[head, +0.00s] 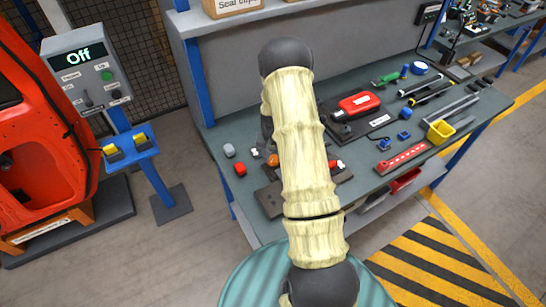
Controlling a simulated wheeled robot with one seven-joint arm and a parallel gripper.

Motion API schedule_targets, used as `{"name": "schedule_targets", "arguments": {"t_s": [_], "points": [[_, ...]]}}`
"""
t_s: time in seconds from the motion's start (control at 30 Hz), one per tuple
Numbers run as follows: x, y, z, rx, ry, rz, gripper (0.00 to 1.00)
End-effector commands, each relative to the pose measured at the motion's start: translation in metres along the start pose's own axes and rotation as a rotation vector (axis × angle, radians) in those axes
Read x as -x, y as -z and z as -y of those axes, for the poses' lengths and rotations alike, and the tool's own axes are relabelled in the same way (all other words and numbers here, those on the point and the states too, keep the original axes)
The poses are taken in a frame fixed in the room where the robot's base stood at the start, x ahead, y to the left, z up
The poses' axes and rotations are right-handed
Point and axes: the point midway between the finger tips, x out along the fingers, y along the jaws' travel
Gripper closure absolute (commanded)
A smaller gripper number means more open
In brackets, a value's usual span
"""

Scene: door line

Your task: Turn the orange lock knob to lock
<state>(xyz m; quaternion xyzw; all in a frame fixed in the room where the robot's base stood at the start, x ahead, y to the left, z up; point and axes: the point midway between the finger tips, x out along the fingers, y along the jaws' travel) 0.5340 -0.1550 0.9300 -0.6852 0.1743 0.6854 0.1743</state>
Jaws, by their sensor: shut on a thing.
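The orange lock knob (272,160) shows as a small rounded orange piece just left of my arm, over the dark plate on the workbench. My gripper (267,149) is mostly hidden behind my pale arm; only a dark sliver of it shows right above the knob. It is shut on the knob, though the fingertips' contact is hard to see. How far the knob is turned cannot be told. The dark plate (268,205) lies near the front edge of the bench, partly covered by my arm.
A red button piece (240,169) and a grey one (229,150) sit left of the knob. A red tool (358,103) lies on a dark board to the right. A control post reading "Off" (85,70) and a red car door (35,130) stand at left.

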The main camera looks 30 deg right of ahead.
Motion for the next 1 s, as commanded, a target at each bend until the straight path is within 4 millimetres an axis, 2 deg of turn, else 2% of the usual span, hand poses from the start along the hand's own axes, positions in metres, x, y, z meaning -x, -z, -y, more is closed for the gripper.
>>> {"name": "schedule_targets", "arguments": {"t_s": [0.17,0.2,0.3,0.67,0.87,1.0], "points": [[0.001,0.000,0.001,0.002,0.001,0.000,0.85],[0.001,0.000,0.001,0.002,0.001,0.000,0.56],[0.001,0.000,0.001,0.002,0.001,0.000,0.40],[0.003,0.000,0.000,0.002,0.000,-0.001,0.40],[0.021,0.001,0.000,0.002,0.001,-0.003,0.40],[0.044,0.001,0.000,0.003,0.001,-0.005,0.40]]}}
